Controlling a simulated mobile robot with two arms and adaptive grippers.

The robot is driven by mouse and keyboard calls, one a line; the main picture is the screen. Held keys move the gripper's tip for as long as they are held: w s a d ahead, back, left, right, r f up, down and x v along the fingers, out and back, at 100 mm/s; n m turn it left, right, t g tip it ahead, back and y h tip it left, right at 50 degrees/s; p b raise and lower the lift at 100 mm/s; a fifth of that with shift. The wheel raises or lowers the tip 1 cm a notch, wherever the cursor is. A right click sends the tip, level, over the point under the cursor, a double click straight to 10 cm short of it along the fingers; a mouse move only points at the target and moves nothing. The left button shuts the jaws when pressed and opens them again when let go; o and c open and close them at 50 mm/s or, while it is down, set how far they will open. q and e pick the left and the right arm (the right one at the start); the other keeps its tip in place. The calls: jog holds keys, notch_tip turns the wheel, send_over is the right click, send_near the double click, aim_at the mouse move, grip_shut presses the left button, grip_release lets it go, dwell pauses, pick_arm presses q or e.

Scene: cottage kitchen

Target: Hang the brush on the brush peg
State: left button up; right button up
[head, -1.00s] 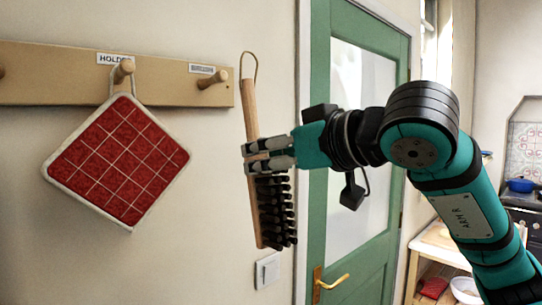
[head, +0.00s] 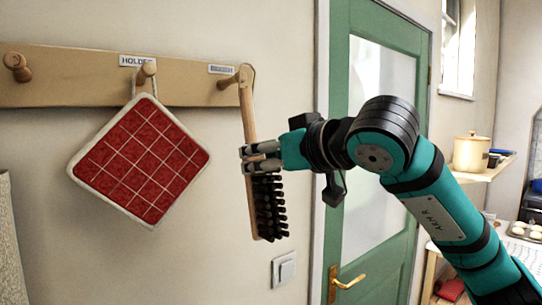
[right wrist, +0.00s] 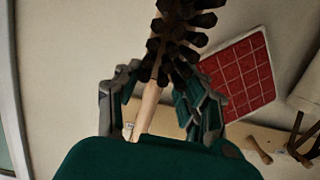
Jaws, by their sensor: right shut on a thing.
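The brush (head: 248,118) has a pale wooden handle, dark bristles and a thin hanging loop. It hangs nearly upright, loop end up, bristles down and facing right. My right gripper (head: 247,160) is shut on its handle just above the bristles; the handle also shows between the fingers in the right wrist view (right wrist: 149,108). The brush peg (head: 229,81) is at the right end of the wooden rail (head: 75,76), under a small label. The loop is right at the peg's tip in the head view; I cannot tell whether it is around the peg. My left gripper is not in view.
A red checked pot holder (head: 140,162) hangs from the middle peg (head: 146,70), left of the brush. Another peg (head: 17,62) at the far left is bare. A light switch (head: 284,269) and a green door (head: 385,270) are to the right.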

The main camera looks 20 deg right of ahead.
jog(key=shift+w+a+p, duration=0.2)
jog(key=shift+w+a, duration=0.05)
jog(key=shift+w, duration=0.4)
jog(key=shift+w+a+p, duration=0.25)
jog(key=shift+w+a, duration=0.05)
jog(key=shift+w, duration=0.3)
jog(key=shift+w+a+p, duration=0.2)
jog(key=shift+w+a, duration=0.05)
jog(key=shift+w, duration=0.4)
jog(key=shift+w+a+f+b, duration=0.25)
jog(key=shift+w+f+b, duration=0.05)
jog(key=shift+w+f, duration=0.35)
